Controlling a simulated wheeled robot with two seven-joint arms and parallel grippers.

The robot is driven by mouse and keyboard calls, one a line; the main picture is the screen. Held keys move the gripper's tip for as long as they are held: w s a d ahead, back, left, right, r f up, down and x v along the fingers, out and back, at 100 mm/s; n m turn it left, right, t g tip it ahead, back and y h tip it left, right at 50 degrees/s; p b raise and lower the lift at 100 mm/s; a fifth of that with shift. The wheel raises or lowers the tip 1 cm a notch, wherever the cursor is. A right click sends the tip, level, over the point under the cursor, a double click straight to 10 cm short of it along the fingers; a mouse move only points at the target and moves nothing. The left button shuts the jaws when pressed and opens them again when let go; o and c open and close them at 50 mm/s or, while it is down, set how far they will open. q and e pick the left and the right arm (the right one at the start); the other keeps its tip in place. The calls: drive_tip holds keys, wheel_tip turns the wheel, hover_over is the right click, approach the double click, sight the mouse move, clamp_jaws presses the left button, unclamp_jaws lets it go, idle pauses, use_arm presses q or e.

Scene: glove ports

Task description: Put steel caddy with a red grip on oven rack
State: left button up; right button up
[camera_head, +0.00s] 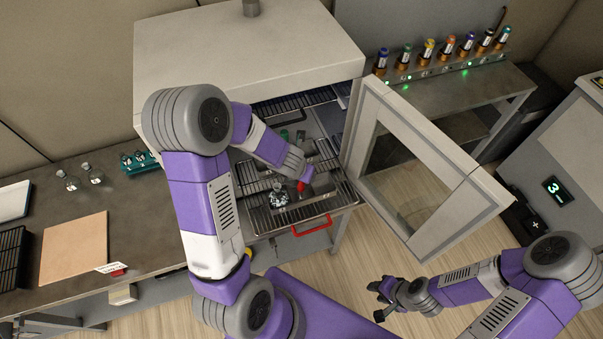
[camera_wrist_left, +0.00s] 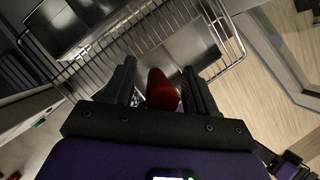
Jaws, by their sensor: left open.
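The steel caddy (camera_head: 315,205) sits on the pulled-out oven rack (camera_head: 262,222), partly hidden by my left arm. Its red grip (camera_head: 301,186) shows at my left gripper (camera_head: 300,180). In the left wrist view, the red grip (camera_wrist_left: 160,90) stands between the two dark fingers of my open left gripper (camera_wrist_left: 160,85). The caddy's steel body (camera_wrist_left: 185,50) lies beyond it, over the wire rack (camera_wrist_left: 95,55). My right gripper (camera_head: 376,301) is empty and looks open, held above the floor at the lower right.
The oven door (camera_head: 430,155) stands open to the right. Glassware (camera_head: 279,196) stands on the rack left of the caddy. A bench (camera_head: 130,220) is at left; a shelf with several vials (camera_head: 430,50) is at back right.

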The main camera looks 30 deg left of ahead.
use_arm(q)
drive_tip(key=shift+r, duration=0.15)
drive_tip(key=p+v, duration=0.7)
drive_tip(key=v, duration=0.5)
drive_tip(key=shift+p, duration=0.3)
